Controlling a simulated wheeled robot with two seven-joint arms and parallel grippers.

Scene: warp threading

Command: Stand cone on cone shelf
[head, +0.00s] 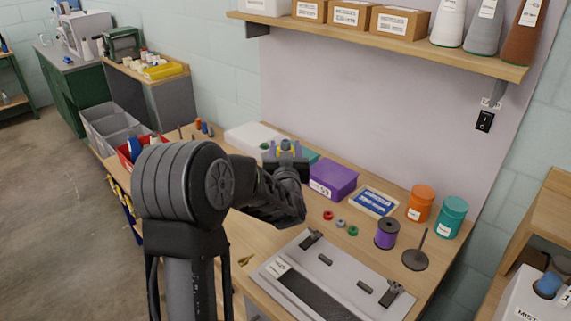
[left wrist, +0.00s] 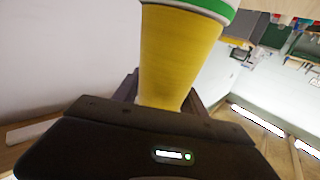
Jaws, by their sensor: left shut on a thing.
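My left gripper (head: 285,155) is over the back of the workbench, its arm crossing the middle of the head view. It is shut on a yellow cone (left wrist: 180,52), which fills the upper middle of the left wrist view. The cone has a green and white band at its wide end, and its narrow end is between the fingers.
Cardboard boxes (head: 350,15) fill the shelf's left and middle. Below on the workbench are a purple box (head: 333,179), a purple spool (head: 387,234), an orange jar (head: 421,203), a teal jar (head: 452,217) and a metal fixture (head: 275,268). The air before the backboard (head: 350,110) is clear.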

